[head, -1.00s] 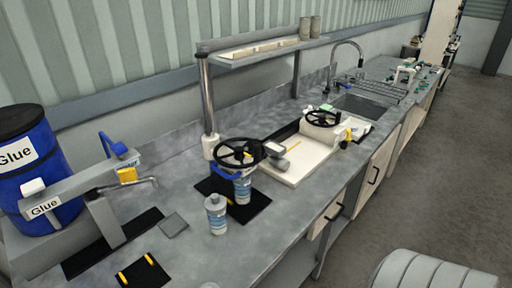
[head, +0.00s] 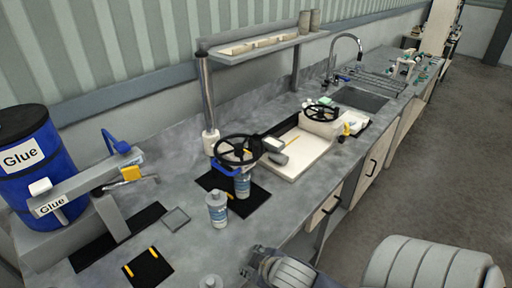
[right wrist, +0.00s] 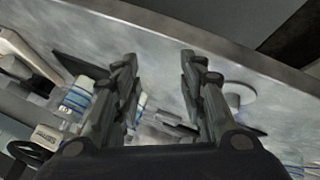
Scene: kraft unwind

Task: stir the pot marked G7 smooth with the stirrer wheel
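A black stirrer wheel (head: 238,151) stands over a blue-labelled pot (head: 242,186) on a black mat, with a blue bracket beside it. A second blue-labelled pot (head: 218,211) stands upright just left of that mat. A third pot's top (head: 210,282) shows at the bottom edge. No G7 mark is legible on any of them. My right gripper (head: 262,268) is low at the counter's front edge, right of the third pot. In the right wrist view its fingers (right wrist: 158,75) are apart with nothing between them; a blue-labelled pot (right wrist: 78,96) shows to their left. My left gripper is not in view.
A blue glue drum (head: 35,190) and a crank dispenser (head: 90,185) stand at the left. A small black mat with yellow marks (head: 148,268) lies in front. A white tray (head: 300,160), another black wheel (head: 322,113) and a sink (head: 360,98) lie to the right.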

